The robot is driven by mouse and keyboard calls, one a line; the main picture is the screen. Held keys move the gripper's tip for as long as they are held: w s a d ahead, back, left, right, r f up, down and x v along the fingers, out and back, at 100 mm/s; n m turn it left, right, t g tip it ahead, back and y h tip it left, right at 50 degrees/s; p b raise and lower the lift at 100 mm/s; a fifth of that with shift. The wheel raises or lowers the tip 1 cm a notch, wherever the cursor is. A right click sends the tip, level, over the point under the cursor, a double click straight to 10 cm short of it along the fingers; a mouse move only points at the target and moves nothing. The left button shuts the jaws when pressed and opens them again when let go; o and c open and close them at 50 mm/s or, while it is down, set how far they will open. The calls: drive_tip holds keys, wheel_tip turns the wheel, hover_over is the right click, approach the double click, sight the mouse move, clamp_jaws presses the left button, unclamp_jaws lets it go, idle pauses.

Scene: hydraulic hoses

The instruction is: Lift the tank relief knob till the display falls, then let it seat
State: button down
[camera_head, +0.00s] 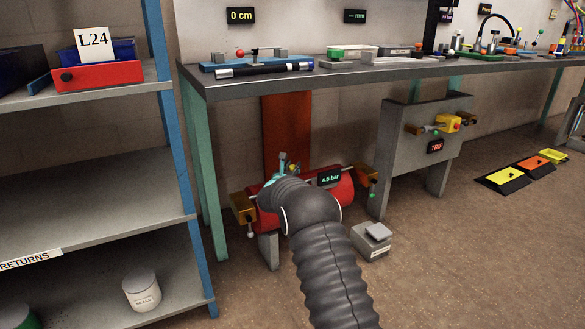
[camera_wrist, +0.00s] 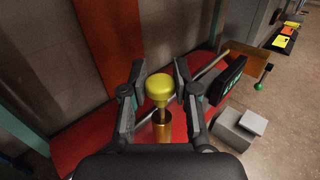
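The tank relief knob (camera_wrist: 159,85) is yellow and round-topped, on a stem above a brass fitting (camera_wrist: 162,128) in the wrist view. My gripper (camera_wrist: 159,76) is open around it, one dark finger on each side, with a visible gap at both sides. The red tank (camera_wrist: 83,147) lies under the knob; it also shows under the bench in the head view (camera_head: 341,197), partly hidden by my arm. Its display (camera_head: 329,179) reads what looks like 4.6 bar. The display is edge-on in the wrist view (camera_wrist: 232,76).
A bench (camera_head: 400,72) with hose parts runs above the tank. A shelf unit (camera_head: 90,182) stands at left. A grey box (camera_head: 371,241) sits on the floor right of the tank. A grey stand (camera_head: 398,150) with a TRIP display is farther right. Floor at lower right is clear.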

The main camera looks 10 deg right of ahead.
drive_tip(key=shift+r, duration=0.8)
drive_tip(key=c, duration=0.9)
unclamp_jaws()
drive_tip(key=shift+s, duration=0.1)
drive_tip(key=v, duration=1.2)
